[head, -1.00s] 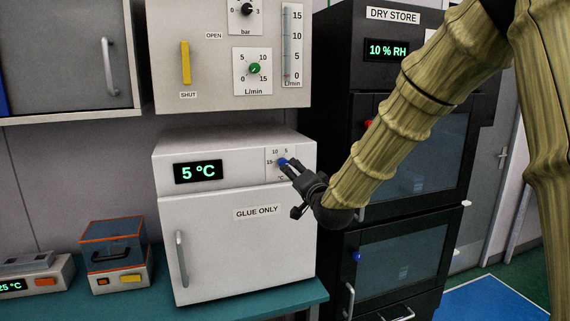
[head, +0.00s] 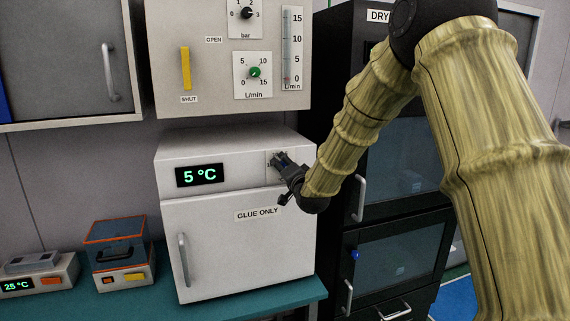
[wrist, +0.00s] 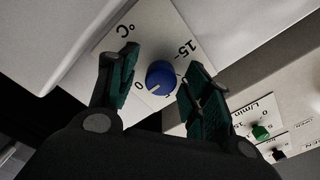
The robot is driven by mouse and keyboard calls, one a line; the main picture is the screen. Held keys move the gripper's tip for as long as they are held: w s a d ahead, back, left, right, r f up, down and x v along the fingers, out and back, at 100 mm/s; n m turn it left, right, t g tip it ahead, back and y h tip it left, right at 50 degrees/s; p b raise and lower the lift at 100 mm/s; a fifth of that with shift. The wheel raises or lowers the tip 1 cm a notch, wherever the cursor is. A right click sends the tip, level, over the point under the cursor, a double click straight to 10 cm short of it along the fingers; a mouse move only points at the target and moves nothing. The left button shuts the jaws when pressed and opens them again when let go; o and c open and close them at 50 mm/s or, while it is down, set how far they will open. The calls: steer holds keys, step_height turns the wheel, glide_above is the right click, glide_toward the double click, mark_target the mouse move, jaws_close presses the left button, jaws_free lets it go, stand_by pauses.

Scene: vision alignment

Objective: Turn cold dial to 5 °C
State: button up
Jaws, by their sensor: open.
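The cold dial, a blue knob (wrist: 161,74), sits on a white scale plate (wrist: 150,32) at the top right of the white "GLUE ONLY" fridge (head: 235,248). In the wrist view its pale pointer mark faces the lower left, near the 0. The 15 is readable; the 5 is mostly hidden by a finger. The fridge display (head: 199,175) reads 5 °C. My gripper (wrist: 163,60) is open, with one finger on each side of the knob; I cannot tell whether they touch it. In the head view my gripper (head: 281,160) covers most of the dial.
A panel (head: 215,62) with a green flow knob (head: 254,72), a black knob and a yellow handle (head: 185,66) hangs above. A black dry-store cabinet (head: 400,245) stands right. Small bench devices (head: 122,272) sit left on the teal bench.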

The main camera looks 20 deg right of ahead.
steer(key=shift+w, duration=0.3)
steer(key=shift+d, duration=0.1)
steer(key=c, duration=1)
steer(key=shift+c, duration=0.2)
steer(key=shift+f+b, duration=0.1)
steer(key=shift+b, duration=0.3)
